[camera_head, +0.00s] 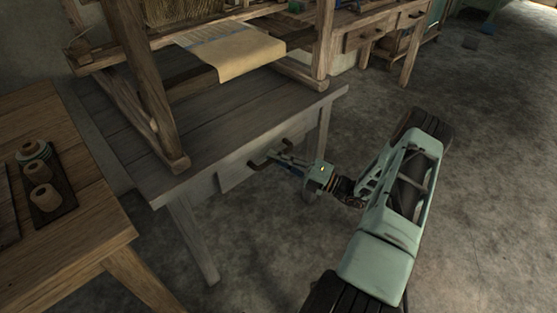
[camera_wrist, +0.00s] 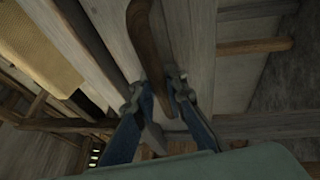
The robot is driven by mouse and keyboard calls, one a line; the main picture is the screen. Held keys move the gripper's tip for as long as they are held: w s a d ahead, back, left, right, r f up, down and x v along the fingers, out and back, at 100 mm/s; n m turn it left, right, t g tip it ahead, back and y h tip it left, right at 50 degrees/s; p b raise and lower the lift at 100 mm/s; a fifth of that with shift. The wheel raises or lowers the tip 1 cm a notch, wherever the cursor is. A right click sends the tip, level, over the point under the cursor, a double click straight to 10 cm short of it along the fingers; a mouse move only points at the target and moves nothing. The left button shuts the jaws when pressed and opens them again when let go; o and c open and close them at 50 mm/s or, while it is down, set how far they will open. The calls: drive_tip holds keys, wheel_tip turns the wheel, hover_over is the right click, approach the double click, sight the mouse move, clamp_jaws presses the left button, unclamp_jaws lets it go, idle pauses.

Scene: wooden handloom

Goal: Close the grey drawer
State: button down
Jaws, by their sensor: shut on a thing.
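The grey drawer (camera_head: 234,173) is in the front of the grey wooden table under the loom. Its front board also shows in the wrist view (camera_wrist: 192,40). I cannot tell exactly how far the drawer stands out from the table. A dark brown curved handle (camera_wrist: 146,40) is fixed on the drawer front. My gripper (camera_head: 277,157) reaches the drawer front from the right in the head view. In the wrist view its two fingers (camera_wrist: 158,88) sit on either side of the handle's lower part and are shut on it. The fingers partly hide the handle.
The grey table (camera_head: 225,125) carries a wooden loom (camera_head: 150,85) with tan cloth (camera_head: 245,57). A brown table (camera_head: 75,230) at the left holds a dark tray (camera_head: 50,208) with spools. Another drawered table (camera_head: 375,33) stands at the back. Open floor (camera_head: 480,150) lies to the right.

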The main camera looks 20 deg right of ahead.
drive_tip(key=c, duration=1.9)
unclamp_jaws()
drive_tip(key=shift+w+a, duration=0.1)
drive_tip(key=shift+w, duration=0.15)
drive_tip(key=shift+c, duration=0.2)
drive_tip(key=v, duration=1.2)
drive_tip(key=shift+f, duration=0.1)
